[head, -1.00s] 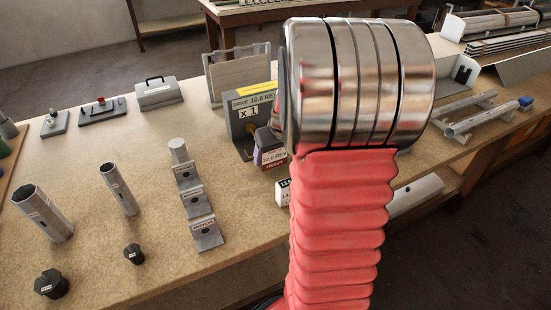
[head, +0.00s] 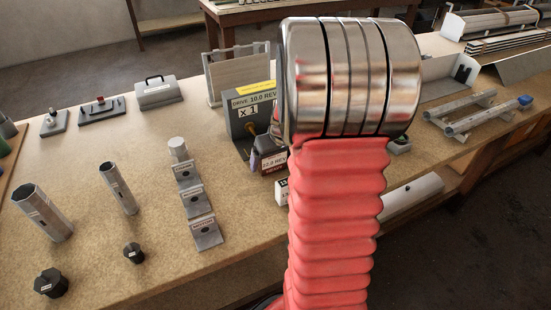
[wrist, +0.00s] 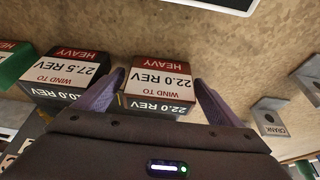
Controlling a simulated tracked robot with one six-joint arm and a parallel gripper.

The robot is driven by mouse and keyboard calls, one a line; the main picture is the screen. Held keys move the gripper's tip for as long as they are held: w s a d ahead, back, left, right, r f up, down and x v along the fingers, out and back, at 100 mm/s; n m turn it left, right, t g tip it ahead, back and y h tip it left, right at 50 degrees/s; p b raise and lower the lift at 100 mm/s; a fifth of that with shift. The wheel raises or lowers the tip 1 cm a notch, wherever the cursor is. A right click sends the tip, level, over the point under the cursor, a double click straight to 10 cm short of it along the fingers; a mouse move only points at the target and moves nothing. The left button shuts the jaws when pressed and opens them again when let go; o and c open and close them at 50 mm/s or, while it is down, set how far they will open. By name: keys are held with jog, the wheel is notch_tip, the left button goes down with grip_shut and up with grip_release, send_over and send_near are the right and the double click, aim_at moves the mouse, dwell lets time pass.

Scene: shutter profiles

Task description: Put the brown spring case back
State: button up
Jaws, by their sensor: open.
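In the wrist view, a brown spring case (wrist: 160,82) marked "22.0 REV" and "HEAVY" sits between the two purple fingers of my gripper (wrist: 158,84). The gripper is open, with one finger on each side of the case. I cannot tell whether either finger touches it. In the head view, a case with a dark red HEAVY band (head: 273,162) shows beside the drive stand (head: 251,112), partly hidden by my arm.
A second HEAVY case (wrist: 68,80), marked "27.5 REV", stands close to the left finger. A green object (wrist: 15,65) lies beyond it. A bracket marked CRANK (wrist: 272,118) is at right. In the head view, stepped brackets (head: 194,200) and tubes (head: 118,188) stand left.

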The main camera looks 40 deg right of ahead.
jog(key=shift+r, duration=0.1)
jog(key=v, duration=1.2)
dwell(0.6)
jog(key=shift+a, duration=0.15)
jog(key=s+a+r+n, duration=0.1)
jog(key=a+r, duration=0.1)
jog(key=a, duration=0.6)
jog(key=s+a+r+n, duration=0.1)
jog(key=a+r, duration=0.2)
jog(key=a, duration=0.5)
jog(key=s+a+n+t+y, duration=0.1)
jog(key=s+a, duration=0.9)
jog(key=a, duration=0.3)
jog(key=shift+r, duration=0.2)
